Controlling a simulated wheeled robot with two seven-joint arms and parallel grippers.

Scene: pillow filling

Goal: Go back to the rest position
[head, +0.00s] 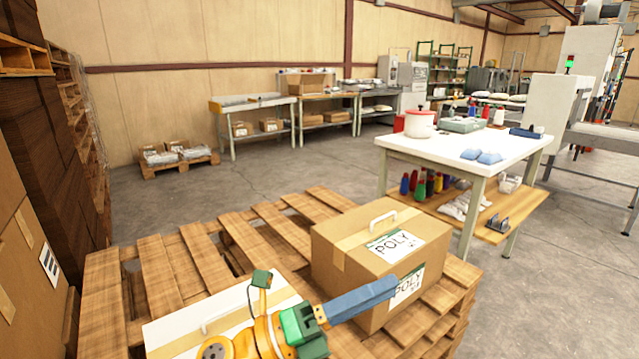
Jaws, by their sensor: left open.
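My left gripper (362,299) comes in at the bottom of the head view, with an orange and green wrist and long blue-grey fingers pointing right. It is open, and I see nothing between the fingers, which overlap in this view. It shows in front of the lower left part of a closed cardboard box (338,258) marked POLY, with a white handle on top. I cannot tell whether they touch. A second, pale-topped box (172,333) with a handle lies partly hidden behind my left wrist. Both boxes are on a wooden pallet (158,262). My right gripper is not in view.
A white-topped table (450,152) with a red-lidded pot (419,124), blue packets (489,157) and bottles on its lower shelf stands to the right. Stacked boxes and pallets line the left edge. Grey floor (290,168) is clear between the pallet and the back workbenches.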

